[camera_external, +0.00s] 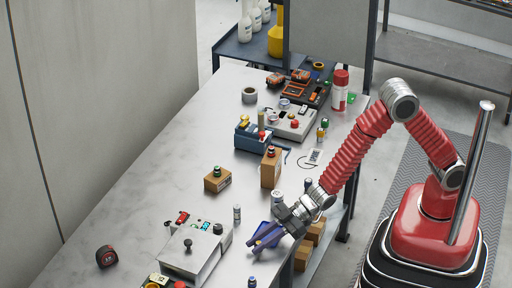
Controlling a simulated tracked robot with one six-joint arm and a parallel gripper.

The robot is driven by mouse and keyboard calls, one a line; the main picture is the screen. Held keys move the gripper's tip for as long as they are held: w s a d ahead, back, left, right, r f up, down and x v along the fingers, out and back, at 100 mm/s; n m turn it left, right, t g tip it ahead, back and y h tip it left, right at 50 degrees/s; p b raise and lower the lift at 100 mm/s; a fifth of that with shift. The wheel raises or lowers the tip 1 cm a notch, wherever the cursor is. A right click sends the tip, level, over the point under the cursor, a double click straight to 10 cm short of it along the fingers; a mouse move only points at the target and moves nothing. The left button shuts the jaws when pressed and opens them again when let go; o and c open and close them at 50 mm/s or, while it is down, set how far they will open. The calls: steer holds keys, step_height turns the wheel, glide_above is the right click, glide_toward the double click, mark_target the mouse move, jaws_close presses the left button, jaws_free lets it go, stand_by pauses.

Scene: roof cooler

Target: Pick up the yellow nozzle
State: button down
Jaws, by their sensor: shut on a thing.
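My gripper (257,245) reaches down over the near part of the grey table, its two dark fingers pointing to the lower left. It is shut on a small yellow thing, the yellow nozzle (258,243), of which only a little shows between the fingertips. A blue tray (262,228) lies beside and partly behind the fingers. I cannot tell whether the nozzle touches the tray or the table.
A grey control box (190,255) stands left of my gripper, with a small bottle (237,214) near its corner. Cardboard boxes (217,184) stand farther back. A tape measure (107,256) lies at the left. The table's middle left is clear.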

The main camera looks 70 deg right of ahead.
mark_target(258, 242)
step_height(258, 242, up, 9)
steer(key=shift+r, duration=0.1)
stand_by(0.4)
